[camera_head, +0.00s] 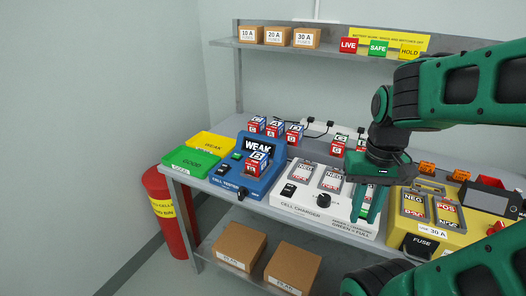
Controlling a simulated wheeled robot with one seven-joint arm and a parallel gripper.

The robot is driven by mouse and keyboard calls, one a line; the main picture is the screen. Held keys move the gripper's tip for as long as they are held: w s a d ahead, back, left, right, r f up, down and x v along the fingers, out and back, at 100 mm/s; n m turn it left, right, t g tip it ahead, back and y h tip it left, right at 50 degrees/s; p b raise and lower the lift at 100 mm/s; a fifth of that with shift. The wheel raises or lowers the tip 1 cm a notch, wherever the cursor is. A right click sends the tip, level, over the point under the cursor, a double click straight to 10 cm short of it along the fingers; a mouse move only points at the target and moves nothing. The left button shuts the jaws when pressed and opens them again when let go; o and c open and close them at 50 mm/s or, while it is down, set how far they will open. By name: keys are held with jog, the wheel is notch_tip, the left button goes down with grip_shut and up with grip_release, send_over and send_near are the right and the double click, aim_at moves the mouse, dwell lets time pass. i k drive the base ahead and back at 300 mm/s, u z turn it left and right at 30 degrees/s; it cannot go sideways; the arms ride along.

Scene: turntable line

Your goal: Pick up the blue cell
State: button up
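Several small block-shaped cells with blue, red and white faces and letter labels show. One marked B (258,161) sits on the blue cell tester (228,178), under its WEAK display. Three more stand behind the tester: a left one (256,125), a middle one (275,129) and a right one (294,133). A redder-looking cell (338,146) stands behind the white charger (292,207). Another beside it is partly hidden by my arm. Which one is the blue cell I cannot tell for sure. My gripper (365,211) points down over the charger's right end, fingers apart, nothing visible between them.
Green (190,161) and yellow (211,144) trays lie at the left. A yellow fuse unit (432,238) stands at the right. A shelf (226,42) with fuse boxes and signs is above. Cartons (240,246) are below; a red cylinder (165,225) stands left.

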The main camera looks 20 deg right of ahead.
aim_at(258, 162)
jog(key=z, duration=2.25)
jog(key=k, duration=1.05)
jog(key=u, duration=1.55)
jog(key=i, duration=1)
jog(key=z, duration=0.05)
